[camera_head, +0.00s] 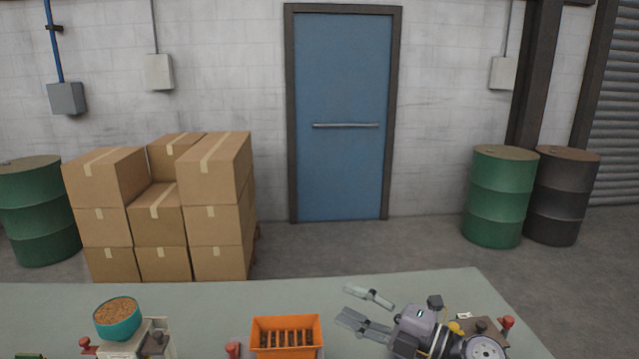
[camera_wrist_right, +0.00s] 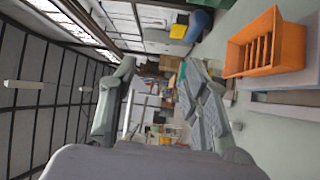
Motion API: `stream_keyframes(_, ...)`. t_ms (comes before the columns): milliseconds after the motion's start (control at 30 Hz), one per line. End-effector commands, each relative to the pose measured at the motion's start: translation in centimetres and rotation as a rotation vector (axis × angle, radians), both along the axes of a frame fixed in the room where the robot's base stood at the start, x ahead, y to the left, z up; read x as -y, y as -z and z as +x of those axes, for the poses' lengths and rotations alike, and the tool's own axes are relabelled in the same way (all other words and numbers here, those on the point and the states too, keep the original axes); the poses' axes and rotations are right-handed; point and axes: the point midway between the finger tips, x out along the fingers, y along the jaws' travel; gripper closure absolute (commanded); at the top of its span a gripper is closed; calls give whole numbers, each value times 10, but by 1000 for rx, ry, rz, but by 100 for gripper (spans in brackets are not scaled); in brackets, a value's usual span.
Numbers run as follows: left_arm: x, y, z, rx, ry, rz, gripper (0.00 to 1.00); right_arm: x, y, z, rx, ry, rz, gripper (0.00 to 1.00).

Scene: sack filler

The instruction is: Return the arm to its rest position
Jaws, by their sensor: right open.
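My right gripper (camera_head: 366,309) is over the right part of the table (camera_head: 400,284) in the head view, its fingers spread and pointing left. It is open and nothing is between its fingers. The same open fingers (camera_wrist_right: 160,105) show in the right wrist view. An orange slotted bin (camera_head: 287,322) stands to the left of the gripper, apart from it; it also shows in the right wrist view (camera_wrist_right: 286,50). A teal bowl of brown grains (camera_head: 117,318) sits on a pale machine (camera_head: 140,346) at the table's left. My left gripper does not show.
A small device with a red knob (camera_head: 506,322) is beside my right wrist. Another red knob (camera_head: 233,349) stands left of the bin. Stacked cartons (camera_head: 215,210), green drums (camera_head: 497,195) and a blue door (camera_head: 342,120) are beyond the table. The table's far strip is clear.

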Motion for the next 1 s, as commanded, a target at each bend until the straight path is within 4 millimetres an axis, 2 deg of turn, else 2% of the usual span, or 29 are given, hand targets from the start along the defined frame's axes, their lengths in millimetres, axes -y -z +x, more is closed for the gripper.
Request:
stream_keyframes(67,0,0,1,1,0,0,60,4,-11,-4,-41,121,197,57)
stream_keyframes(167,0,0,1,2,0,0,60,29,-13,-3,-134,313,411,57)
stream_keyframes(267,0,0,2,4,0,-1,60,65,8,-8,-277,530,582,57)
stream_keyframes(367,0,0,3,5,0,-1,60,102,49,-24,-463,754,700,57)
stream_keyframes(467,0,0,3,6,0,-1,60,132,104,-56,-691,973,761,57)
stream_keyframes(500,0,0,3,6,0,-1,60,140,127,-75,-790,1054,770,57)
stream_keyframes(633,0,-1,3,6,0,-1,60,155,188,-139,-1081,1257,747,57)
stream_keyframes(700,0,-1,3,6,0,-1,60,156,209,-171,-1205,1327,720,57)
stream_keyframes(800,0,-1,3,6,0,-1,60,155,230,-210,-1355,1397,675,57)
stream_keyframes(1000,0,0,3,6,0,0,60,147,253,-279,-1594,1480,579,57)
